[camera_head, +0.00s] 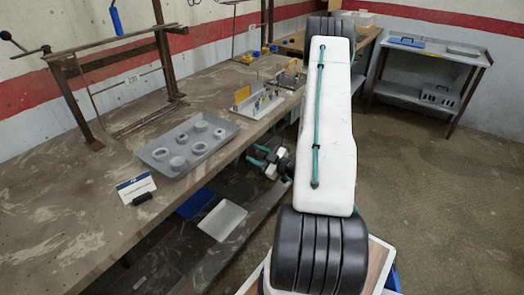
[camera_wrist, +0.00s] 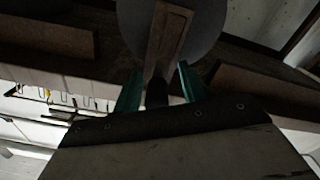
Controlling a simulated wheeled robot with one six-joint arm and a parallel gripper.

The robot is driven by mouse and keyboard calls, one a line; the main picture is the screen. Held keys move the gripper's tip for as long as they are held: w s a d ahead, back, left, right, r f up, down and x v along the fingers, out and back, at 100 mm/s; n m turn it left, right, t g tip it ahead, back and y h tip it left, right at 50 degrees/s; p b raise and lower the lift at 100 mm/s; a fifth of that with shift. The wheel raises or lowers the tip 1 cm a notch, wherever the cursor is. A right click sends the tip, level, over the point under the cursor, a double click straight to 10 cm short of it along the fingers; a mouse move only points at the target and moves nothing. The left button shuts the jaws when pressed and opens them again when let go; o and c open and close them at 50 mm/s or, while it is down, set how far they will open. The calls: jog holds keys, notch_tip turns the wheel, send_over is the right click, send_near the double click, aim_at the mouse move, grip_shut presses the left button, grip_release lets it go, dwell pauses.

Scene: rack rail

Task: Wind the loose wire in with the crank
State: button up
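My gripper (camera_wrist: 158,80) shows two teal fingers standing apart in the wrist view. A short black cylinder (camera_wrist: 156,93) lies between them, with visible gaps on both sides. Behind it are a brown bar (camera_wrist: 168,38) and a large grey disc (camera_wrist: 203,30); these look like a crank, but I cannot tell for sure. In the head view my gripper (camera_head: 259,157) is small, beside the bench's front edge and partly hidden by my arm. A black-knobbed lever (camera_head: 22,46) sticks out from a rusty frame at the far left. I cannot pick out the loose wire with certainty.
The long bench (camera_head: 60,215) carries a grey tray (camera_head: 160,166) of round parts, a small card (camera_head: 135,188) and a rack of small items (camera_head: 258,100). White (camera_head: 222,220) and blue bins (camera_head: 195,203) sit below. A side table (camera_head: 425,52) stands back right. Floor at right is clear.

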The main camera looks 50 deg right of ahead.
jog(key=s, duration=0.7)
jog(key=shift+s+d, duration=0.3)
jog(key=shift+s, duration=0.1)
